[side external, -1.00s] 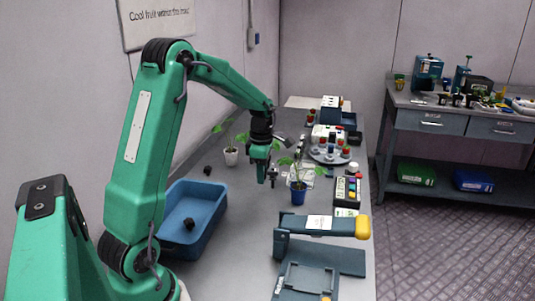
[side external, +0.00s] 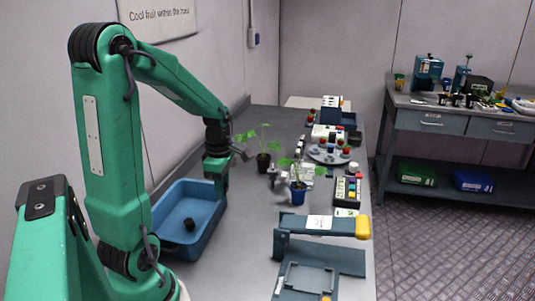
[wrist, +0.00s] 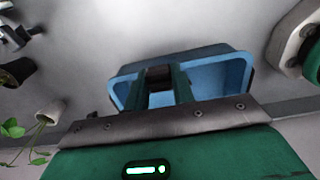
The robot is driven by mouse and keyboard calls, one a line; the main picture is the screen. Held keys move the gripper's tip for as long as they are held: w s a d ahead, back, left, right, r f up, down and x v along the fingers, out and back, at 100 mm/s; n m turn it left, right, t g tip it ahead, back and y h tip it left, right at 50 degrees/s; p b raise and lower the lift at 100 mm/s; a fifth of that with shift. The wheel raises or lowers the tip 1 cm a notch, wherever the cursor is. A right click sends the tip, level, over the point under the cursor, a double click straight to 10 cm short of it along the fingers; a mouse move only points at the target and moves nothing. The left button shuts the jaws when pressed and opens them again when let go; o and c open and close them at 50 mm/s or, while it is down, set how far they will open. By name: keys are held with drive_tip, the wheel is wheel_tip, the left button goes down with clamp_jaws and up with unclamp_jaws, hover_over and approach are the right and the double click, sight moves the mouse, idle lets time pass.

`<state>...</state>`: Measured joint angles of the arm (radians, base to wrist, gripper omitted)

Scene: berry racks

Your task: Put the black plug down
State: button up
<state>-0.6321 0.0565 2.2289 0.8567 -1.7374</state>
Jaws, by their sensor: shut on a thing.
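My gripper (side external: 220,192) hangs above the far right corner of the blue tray (side external: 213,228) in the side view. In the wrist view its green fingers are shut on a black plug (wrist: 160,74), with the tray (wrist: 222,75) behind them. The side view does not show the held plug clearly. Another black plug (side external: 189,224) lies on the tray floor. A small dark lump (wrist: 92,114) lies on the table near the white pot in the wrist view.
A white pot (wrist: 50,113) shows in the wrist view. A blue-grey press (side external: 310,252) stands at the front right. The table between tray and press is clear.

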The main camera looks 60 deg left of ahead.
drive_tip(key=shift+s+d+f, duration=0.1)
drive_tip(key=shift+s+d, duration=0.1)
drive_tip(key=shift+s, duration=0.45)
drive_tip(key=shift+s+d+f, duration=0.1)
drive_tip(key=shift+s+d, duration=0.15)
drive_tip(key=shift+s, duration=0.35)
drive_tip(key=shift+s+d, duration=0.2)
drive_tip(key=shift+s, duration=0.45)
approach(185, 210)
drive_tip(key=d, duration=0.1)
drive_tip(key=d+f, duration=0.1)
drive_tip(key=d, duration=0.1)
drive_tip(key=s+d+f, duration=0.1)
drive_tip(key=d, duration=0.1)
drive_tip(key=shift+f, duration=0.15)
drive_tip(key=shift+d+f, duration=0.1)
drive_tip(key=shift+f, duration=1.9)
drive_tip(key=shift+f, duration=0.1)
drive_tip(key=o, duration=0.6)
drive_tip(key=shift+o, duration=0.2)
